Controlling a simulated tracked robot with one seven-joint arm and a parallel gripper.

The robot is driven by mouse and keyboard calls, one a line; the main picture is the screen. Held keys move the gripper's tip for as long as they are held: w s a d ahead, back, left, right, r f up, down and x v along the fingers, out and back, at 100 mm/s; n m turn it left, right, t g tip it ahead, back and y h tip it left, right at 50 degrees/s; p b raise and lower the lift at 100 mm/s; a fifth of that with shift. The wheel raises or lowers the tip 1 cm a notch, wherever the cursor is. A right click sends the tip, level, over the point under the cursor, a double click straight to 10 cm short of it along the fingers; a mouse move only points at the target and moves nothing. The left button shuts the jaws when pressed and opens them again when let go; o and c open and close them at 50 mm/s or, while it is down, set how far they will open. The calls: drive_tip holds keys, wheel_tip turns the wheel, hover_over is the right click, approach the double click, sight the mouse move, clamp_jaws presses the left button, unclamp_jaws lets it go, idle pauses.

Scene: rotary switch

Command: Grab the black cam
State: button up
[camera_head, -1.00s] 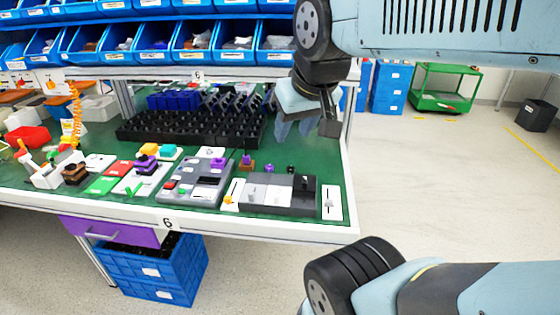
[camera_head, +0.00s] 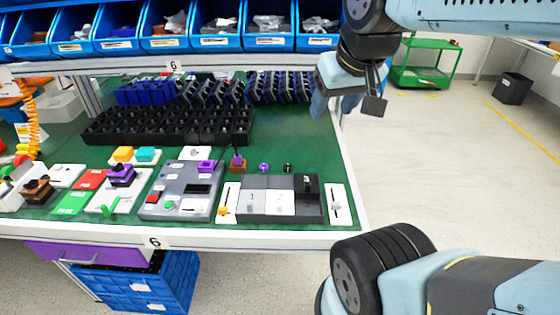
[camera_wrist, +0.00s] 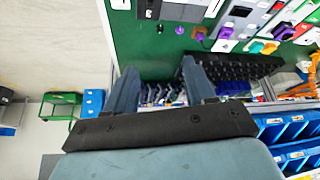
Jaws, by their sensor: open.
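The black cam (camera_head: 287,167) is a small dark piece on the green table top, just behind the grey and white switch block. In the wrist view a small black piece (camera_wrist: 160,29), apparently the same cam, shows beside a purple one. My gripper (camera_head: 320,105) hangs above the back right part of the table, behind and to the right of the cam and clear of it. In the wrist view my gripper (camera_wrist: 158,68) has its two fingers wide apart with nothing between them.
A purple cam (camera_head: 264,167) sits just left of the black one. The switch block (camera_head: 281,208) stands in front. A black rack (camera_head: 165,128) fills the back of the table, below blue bins (camera_head: 216,38). The green surface right of the cam is bare.

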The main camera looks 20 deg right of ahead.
drive_tip(key=shift+o, duration=0.7)
drive_tip(key=shift+w, duration=0.45)
drive_tip(key=w+n, duration=0.1)
drive_tip(key=w, duration=0.1)
drive_tip(key=w+f+n+g+h, duration=0.1)
drive_tip(key=w, duration=0.1)
drive_tip(key=w+d+f+n, duration=0.1)
drive_tip(key=w+n, duration=0.1)
drive_tip(key=shift+w+f+g, duration=0.1)
drive_tip(key=shift+w+g, duration=0.2)
drive_tip(key=shift+g, duration=0.1)
drive_tip(key=n+g+h, duration=0.3)
drive_tip(key=n+h, duration=0.1)
drive_tip(key=n, duration=1.1)
hover_over(285, 166)
drive_tip(key=a, duration=0.2)
drive_tip(key=f, duration=2.9)
drive_tip(key=shift+s+d+f, duration=0.1)
drive_tip(key=shift+s+d, duration=0.05)
drive_tip(key=shift+s, duration=0.05)
drive_tip(key=shift+y, duration=0.3)
drive_tip(key=shift+x, duration=2.6)
drive_tip(key=c, duration=1.1)
